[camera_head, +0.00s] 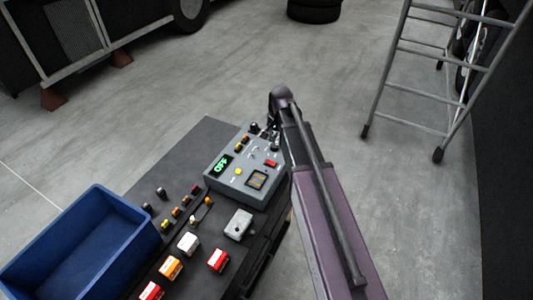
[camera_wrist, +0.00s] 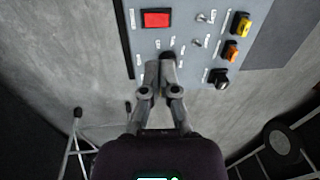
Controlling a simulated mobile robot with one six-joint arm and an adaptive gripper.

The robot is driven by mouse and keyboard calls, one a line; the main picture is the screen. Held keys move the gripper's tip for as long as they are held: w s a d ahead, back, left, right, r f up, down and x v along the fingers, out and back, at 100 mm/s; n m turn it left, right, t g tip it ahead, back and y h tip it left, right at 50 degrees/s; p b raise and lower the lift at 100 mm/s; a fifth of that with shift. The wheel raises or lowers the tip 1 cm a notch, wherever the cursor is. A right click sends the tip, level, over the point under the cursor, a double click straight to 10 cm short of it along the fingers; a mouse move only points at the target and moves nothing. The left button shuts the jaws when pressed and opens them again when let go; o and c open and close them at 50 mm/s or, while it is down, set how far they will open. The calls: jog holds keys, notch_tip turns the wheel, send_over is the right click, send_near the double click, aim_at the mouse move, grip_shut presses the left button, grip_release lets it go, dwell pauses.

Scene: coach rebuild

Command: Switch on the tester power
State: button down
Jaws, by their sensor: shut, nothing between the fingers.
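The tester (camera_head: 222,184) is a grey box on the dark bench, with a lit green display (camera_head: 219,165). Its panel carries a red rectangular switch (camera_wrist: 157,18), two small metal toggles (camera_wrist: 204,18), yellow and orange buttons (camera_wrist: 231,50) and a black knob (camera_wrist: 218,78). The labels are too small to read, so I cannot tell which control is the power. My gripper (camera_wrist: 161,66) is shut and empty, its tips over the panel's edge beside a small dark round part (camera_wrist: 168,55). Whether they touch is unclear. In the head view my arm partly hides the gripper (camera_head: 273,142).
A blue bin (camera_head: 100,205) stands at the bench's left. Red, orange and white blocks (camera_head: 188,243), a grey box (camera_head: 239,224) and several small connectors lie near the tester. A metal ladder (camera_head: 415,90) stands at the right.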

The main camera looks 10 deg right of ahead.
aim_at(267, 160)
jog(key=shift+w+a+r+m, duration=0.1)
jog(key=shift+w+r+m, duration=0.1)
jog(key=shift+w, duration=0.25)
jog(key=shift+w+a+r+m, duration=0.1)
jog(key=shift+w+r, duration=0.05)
jog(key=shift+w, duration=0.3)
jog(key=shift+f, duration=0.15)
jog(key=f+b, duration=0.4)
jog(key=a+f+b, duration=0.1)
jog(key=f+b, duration=0.4)
jog(key=w+f+b, duration=0.1)
jog(key=f+b, duration=0.3)
jog(key=shift+a+f, duration=0.25)
jog(key=shift+f, duration=0.05)
jog(key=shift+b, duration=0.3)
jog(key=shift+w, duration=0.1)
